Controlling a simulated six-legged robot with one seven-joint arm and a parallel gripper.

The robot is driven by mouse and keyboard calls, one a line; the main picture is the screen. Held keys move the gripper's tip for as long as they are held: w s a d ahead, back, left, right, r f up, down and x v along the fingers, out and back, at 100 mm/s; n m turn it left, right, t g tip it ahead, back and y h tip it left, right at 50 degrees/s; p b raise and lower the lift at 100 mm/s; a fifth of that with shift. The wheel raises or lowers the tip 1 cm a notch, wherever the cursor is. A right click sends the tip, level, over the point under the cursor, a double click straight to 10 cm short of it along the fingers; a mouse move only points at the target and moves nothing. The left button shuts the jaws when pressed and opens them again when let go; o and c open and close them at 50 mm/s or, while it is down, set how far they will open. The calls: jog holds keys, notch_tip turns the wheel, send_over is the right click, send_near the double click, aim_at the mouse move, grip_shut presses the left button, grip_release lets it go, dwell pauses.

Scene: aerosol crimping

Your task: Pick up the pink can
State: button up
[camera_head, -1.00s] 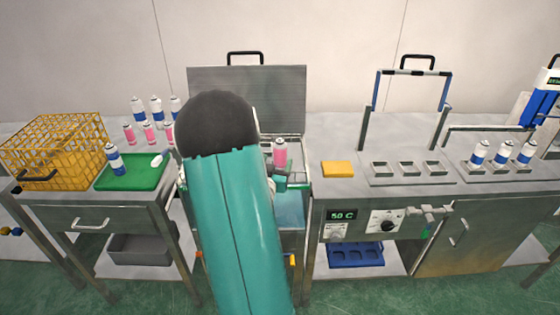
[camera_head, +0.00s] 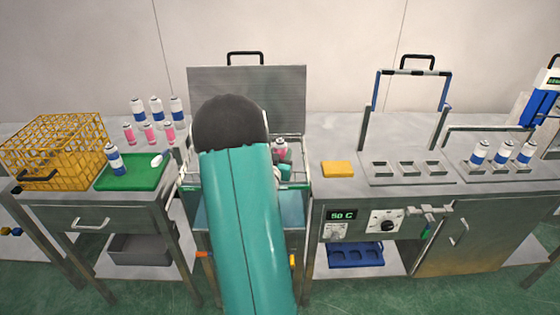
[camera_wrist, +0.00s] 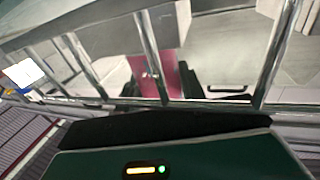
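A pink can (camera_head: 280,155) with a white top stands upright in the open metal tank (camera_head: 189,176) at the middle. My green arm hides much of the tank. My gripper (camera_head: 285,172) is low in the tank, at the can's near side, and mostly hidden. In the wrist view the pink can (camera_wrist: 168,82) shows behind thin metal bars. The dark fingers of my gripper (camera_wrist: 160,85) stand on either side of it. The right finger looks close against the can. A bar covers the left side, so I cannot tell whether both fingers touch it.
More pink cans (camera_head: 148,133) and blue-white cans (camera_head: 156,110) stand on the left table, beside a green tray (camera_head: 130,176) and a yellow wire basket (camera_head: 60,178). The tank's raised lid (camera_head: 285,90) stands behind. A yellow block (camera_head: 338,169) lies on the right counter.

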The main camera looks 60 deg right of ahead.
aim_at(278, 150)
jog(key=shift+r, duration=0.15)
jog(key=shift+r, duration=0.25)
notch_tip(278, 150, up, 2)
jog(key=shift+r, duration=0.1)
jog(key=w+a+r, duration=0.6)
jog(key=a+r, duration=0.4)
jog(key=a, duration=0.2)
jog(key=shift+a, duration=0.4)
